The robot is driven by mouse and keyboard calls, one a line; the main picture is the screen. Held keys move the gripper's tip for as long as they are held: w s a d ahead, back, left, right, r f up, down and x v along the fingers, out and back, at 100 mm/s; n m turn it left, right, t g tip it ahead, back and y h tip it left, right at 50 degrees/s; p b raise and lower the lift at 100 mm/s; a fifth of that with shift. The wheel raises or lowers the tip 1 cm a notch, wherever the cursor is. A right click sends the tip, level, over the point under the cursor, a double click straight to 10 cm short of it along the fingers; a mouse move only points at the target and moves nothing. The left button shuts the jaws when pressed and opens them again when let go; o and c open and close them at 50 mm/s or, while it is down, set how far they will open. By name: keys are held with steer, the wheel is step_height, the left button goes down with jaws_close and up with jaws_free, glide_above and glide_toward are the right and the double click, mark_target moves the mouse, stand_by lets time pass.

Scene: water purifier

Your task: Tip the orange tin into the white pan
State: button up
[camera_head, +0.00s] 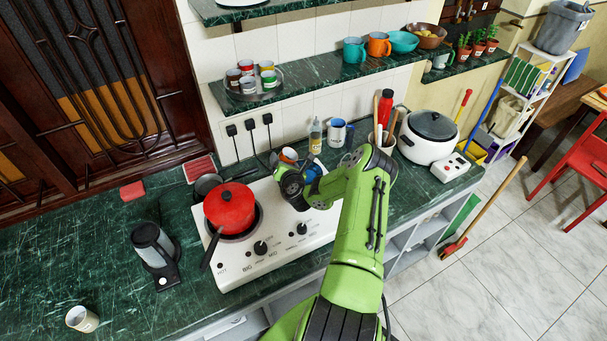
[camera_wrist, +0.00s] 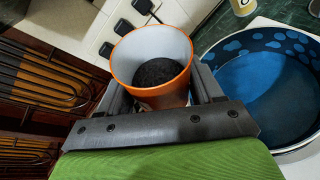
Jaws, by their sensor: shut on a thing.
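My gripper (camera_wrist: 158,92) is shut on the orange tin (camera_wrist: 152,96), one finger on each side. The tin has a pale inside and holds a dark, grainy filling. It looks about upright, and its rim also shows beyond my wrist in the head view (camera_head: 289,154). A round pan (camera_wrist: 268,85) with a blue inside and light blue spots along its wall is just right of the tin in the wrist view. A blue part of it shows beside my wrist in the head view (camera_head: 314,170).
A red pot (camera_head: 230,207) stands on the left of the white stove (camera_head: 240,265). A coffee grinder-like device (camera_head: 154,247) and a cup (camera_head: 82,318) are further left. A bottle (camera_head: 315,136), a blue mug (camera_head: 337,131) and a rice cooker (camera_head: 428,139) stand behind and right.

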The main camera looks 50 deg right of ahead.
steer(key=shift+w+d+f, duration=0.1)
steer(key=shift+d+f, duration=0.05)
steer(key=shift+d, duration=0.05)
steer(key=shift+s+a+r, duration=0.1)
steer(key=shift+s+r, duration=0.1)
steer(key=shift+w+f, duration=0.1)
steer(key=shift+d, duration=0.2)
steer(key=shift+s+a+m, duration=0.1)
steer(key=shift+s+m, duration=0.1)
steer(key=shift+m, duration=0.1)
steer(key=shift+w, duration=0.1)
